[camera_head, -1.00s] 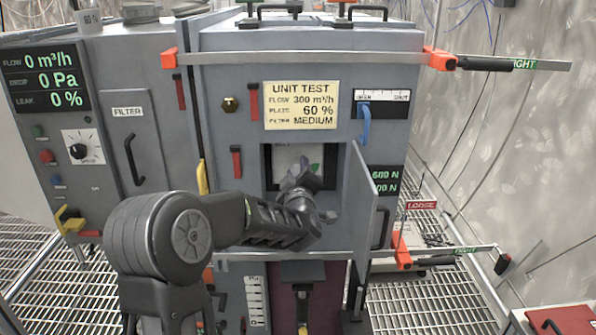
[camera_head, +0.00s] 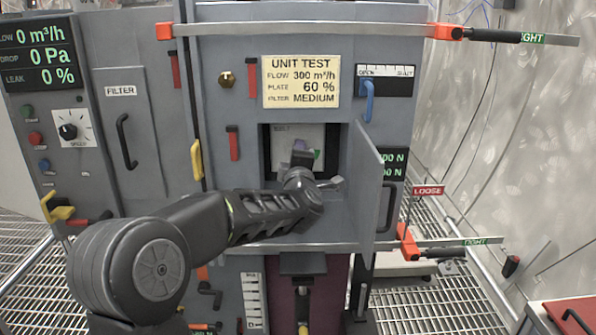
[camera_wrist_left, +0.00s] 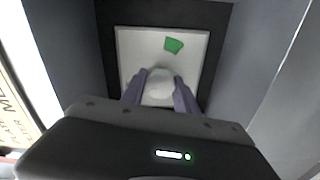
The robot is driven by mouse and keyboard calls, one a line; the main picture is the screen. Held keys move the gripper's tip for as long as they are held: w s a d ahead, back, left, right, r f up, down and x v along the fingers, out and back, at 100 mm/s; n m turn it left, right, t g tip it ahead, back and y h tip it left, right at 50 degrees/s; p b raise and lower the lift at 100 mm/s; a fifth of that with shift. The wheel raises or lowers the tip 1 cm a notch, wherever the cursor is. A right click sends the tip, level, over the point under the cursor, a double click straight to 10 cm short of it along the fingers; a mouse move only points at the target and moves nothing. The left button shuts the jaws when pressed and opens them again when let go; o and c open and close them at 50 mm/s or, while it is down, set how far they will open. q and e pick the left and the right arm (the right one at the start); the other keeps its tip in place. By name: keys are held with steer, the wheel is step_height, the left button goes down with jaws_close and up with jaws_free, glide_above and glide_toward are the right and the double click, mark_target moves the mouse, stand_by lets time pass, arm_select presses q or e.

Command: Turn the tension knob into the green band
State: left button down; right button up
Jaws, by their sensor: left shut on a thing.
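The tension knob (camera_wrist_left: 159,84) is a pale round knob on a white plate (camera_wrist_left: 128,44) inside a dark recess. The green band (camera_wrist_left: 173,45) is a small green patch on that plate, above and slightly right of the knob in the left wrist view. My left gripper (camera_wrist_left: 159,92) has a finger on each side of the knob and is shut on it. In the head view my left gripper (camera_head: 300,155) reaches into the recess and hides the knob; a bit of green shows beside it. The knob's pointer cannot be made out. My right gripper is not in view.
The recess's small door (camera_head: 366,185) stands open on the right, close to my left wrist. A blue lever (camera_head: 368,100) sits above it. A clamp bar (camera_head: 300,246) crosses below the opening. A red sign (camera_head: 428,191) reads LOOSE.

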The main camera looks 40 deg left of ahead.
arm_select(q)
steer(key=n+b, duration=0.3)
steer(key=b, duration=0.1)
steer(key=n+b, duration=0.2)
steer(key=shift+f+n, duration=0.3)
steer(key=shift+r+n+b, duration=0.2)
steer(key=shift+n+b, duration=1)
steer(key=shift+n, duration=0.4)
steer(key=c, duration=0.9)
jaws_free()
steer(key=v, duration=0.7)
steer(key=shift+s+d, duration=0.25)
steer(key=shift+s, duration=0.05)
